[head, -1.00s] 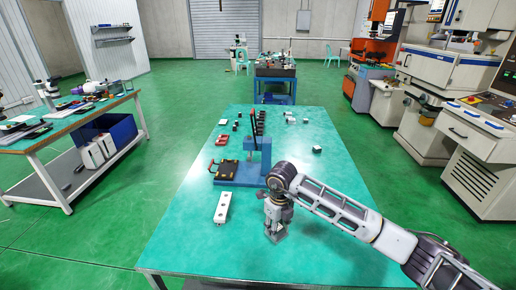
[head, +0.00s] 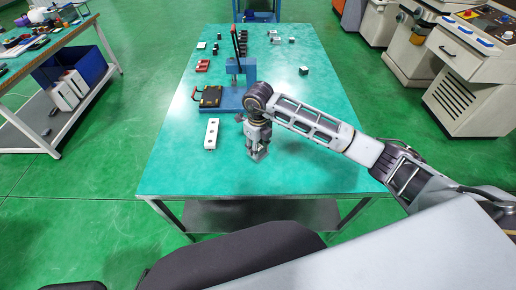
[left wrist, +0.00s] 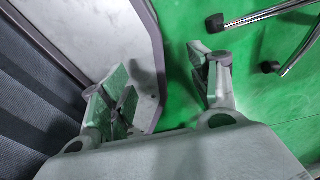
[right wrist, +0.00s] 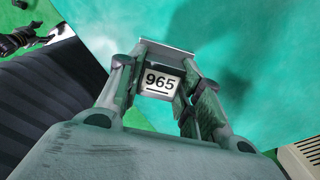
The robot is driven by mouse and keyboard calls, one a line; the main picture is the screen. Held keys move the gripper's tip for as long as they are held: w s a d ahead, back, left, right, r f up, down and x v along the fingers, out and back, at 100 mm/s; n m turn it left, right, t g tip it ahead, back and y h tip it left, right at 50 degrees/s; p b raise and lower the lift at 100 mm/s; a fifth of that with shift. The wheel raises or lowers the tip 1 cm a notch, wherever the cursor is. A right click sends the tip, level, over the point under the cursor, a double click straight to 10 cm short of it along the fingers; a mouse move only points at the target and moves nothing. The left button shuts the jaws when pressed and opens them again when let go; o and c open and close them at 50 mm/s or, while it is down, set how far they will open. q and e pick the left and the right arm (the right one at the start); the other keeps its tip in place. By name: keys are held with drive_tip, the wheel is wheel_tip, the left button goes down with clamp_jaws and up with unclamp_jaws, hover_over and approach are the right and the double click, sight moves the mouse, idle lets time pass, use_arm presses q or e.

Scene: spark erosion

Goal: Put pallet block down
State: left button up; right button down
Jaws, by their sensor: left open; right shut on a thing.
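My right gripper (head: 258,150) points down over the near part of the teal table (head: 185,175). In the right wrist view, its fingers (right wrist: 165,90) are shut on a metal pallet block (right wrist: 161,83) with a white label reading 965. In the head view the block (head: 260,156) shows as a small grey piece under the fingers. I cannot tell whether it touches the tabletop. My left gripper (left wrist: 165,88) is open and empty in the left wrist view, away from the table; it is not seen in the head view.
A white bar with holes (head: 212,134) lies left of my right gripper. A blue press stand (head: 226,102) with a black plate (head: 210,96) is behind it. Small blocks stand farther back. The table's near and right parts are clear.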

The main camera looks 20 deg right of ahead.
wheel_tip(320, 180, down, 4)
drive_tip(key=shift+f, duration=0.55)
drive_tip(key=shift+f+p, duration=0.4)
drive_tip(key=shift+f, duration=1.45)
use_arm(q)
drive_tip(key=shift+s+d+r, duration=0.15)
drive_tip(key=shift+d+r, duration=0.2)
drive_tip(key=shift+r, duration=0.15)
drive_tip(key=shift+f, duration=0.15)
use_arm(e)
drive_tip(key=shift+f, duration=0.2)
drive_tip(key=c, duration=1)
unclamp_jaws()
